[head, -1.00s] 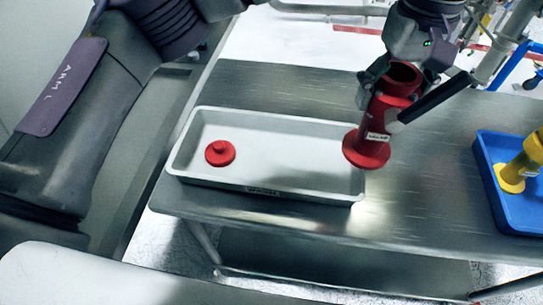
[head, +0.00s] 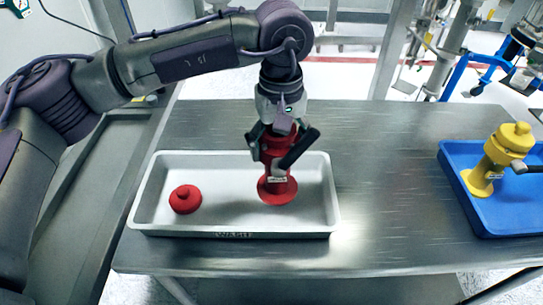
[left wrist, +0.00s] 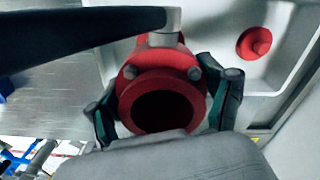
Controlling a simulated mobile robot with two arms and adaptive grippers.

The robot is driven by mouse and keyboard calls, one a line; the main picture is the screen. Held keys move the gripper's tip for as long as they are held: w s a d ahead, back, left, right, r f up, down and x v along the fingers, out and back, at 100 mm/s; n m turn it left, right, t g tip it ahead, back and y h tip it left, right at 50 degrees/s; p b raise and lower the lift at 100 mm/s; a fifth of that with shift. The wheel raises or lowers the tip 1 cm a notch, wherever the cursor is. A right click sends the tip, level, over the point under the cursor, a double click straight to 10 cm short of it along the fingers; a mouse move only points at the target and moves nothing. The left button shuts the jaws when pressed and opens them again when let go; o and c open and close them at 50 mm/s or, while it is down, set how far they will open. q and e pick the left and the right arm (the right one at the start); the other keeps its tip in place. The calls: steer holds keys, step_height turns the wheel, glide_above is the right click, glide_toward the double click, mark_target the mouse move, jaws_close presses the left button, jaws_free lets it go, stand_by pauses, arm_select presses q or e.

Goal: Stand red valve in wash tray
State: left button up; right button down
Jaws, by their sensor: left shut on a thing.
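The red valve (head: 278,188) is upright in my left gripper (head: 272,142), its round base flange down inside the right half of the wash tray (head: 170,228). I cannot tell whether the flange touches the tray floor. The valve's black lever (head: 299,150) slants up to the right. In the left wrist view, the valve's open top flange (left wrist: 160,103) sits between the fingers of my left gripper (left wrist: 165,108), and the lever (left wrist: 80,38) crosses the upper left. My right gripper is not in view.
A red cap (head: 185,199) with a knob lies in the tray's left half. A blue tray (head: 510,222) with a yellow valve (head: 490,165) stands at the right of the steel table (head: 385,200). The table between the trays is clear.

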mark_target(272, 191)
arm_select(q)
steer(key=shift+w+a+f, duration=0.15)
steer(key=shift+a+f, duration=0.15)
steer(key=shift+a, duration=0.25)
steer(key=shift+f, duration=0.2)
step_height(272, 191, down, 3)
steer(key=shift+p, duration=0.65)
steer(key=shift+f, duration=0.3)
steer(key=shift+f, duration=0.2)
steer(key=o, duration=1.7)
